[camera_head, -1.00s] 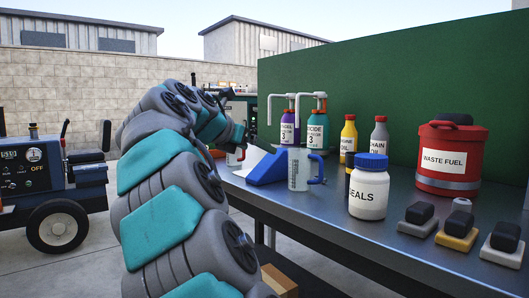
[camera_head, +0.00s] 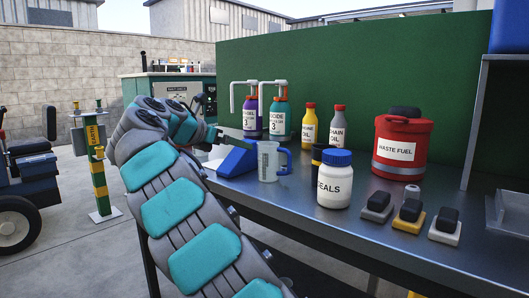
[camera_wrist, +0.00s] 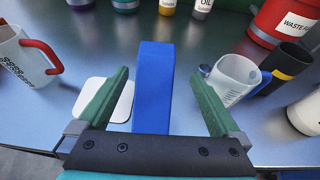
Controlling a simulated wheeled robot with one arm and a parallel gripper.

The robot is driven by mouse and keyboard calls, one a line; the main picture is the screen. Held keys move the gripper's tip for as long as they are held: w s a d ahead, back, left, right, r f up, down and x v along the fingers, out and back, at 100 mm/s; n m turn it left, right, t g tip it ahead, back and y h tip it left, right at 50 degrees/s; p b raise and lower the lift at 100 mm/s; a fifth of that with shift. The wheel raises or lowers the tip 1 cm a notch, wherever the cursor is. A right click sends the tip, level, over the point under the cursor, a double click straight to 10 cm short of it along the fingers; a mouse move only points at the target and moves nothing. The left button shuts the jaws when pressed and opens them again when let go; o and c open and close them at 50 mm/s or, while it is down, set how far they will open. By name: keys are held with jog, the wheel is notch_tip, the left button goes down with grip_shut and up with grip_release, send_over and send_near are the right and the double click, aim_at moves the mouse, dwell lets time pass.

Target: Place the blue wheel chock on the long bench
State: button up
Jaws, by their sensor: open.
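The blue wheel chock (camera_head: 238,161) stands on the long metal bench (camera_head: 290,208), left of the clear jug with the blue handle. In the wrist view the blue chock (camera_wrist: 153,85) runs up the middle, between the two green fingers of my gripper (camera_wrist: 160,76). The fingers are spread wide, with a gap on each side of the chock, and grip nothing. In the head view my gripper (camera_head: 222,136) is just above the chock, partly hidden by my wrist. Whether the fingertips reach below the chock's top is unclear.
The clear blue-handled jug (camera_wrist: 233,80) stands close to the right finger, with a black cup (camera_wrist: 287,68) beyond. A red-handled jug (camera_wrist: 27,56) is at left, and a white sheet (camera_wrist: 97,98) lies beside the chock. Bottles (camera_head: 309,124) and a red waste-fuel bin (camera_head: 400,148) stand farther back.

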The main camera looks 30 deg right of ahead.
aim_at(248, 151)
jog(key=shift+x, duration=1.4)
jog(key=w+d+f, duration=0.1)
jog(key=w+d+f+b, duration=0.1)
jog(key=d, duration=0.1)
jog(key=shift+d+f, duration=0.2)
jog(key=shift+f, duration=0.2)
jog(key=shift+w+d+f, duration=0.1)
jog(key=shift+d, duration=0.25)
jog(key=shift+c, duration=0.2)
grip_shut()
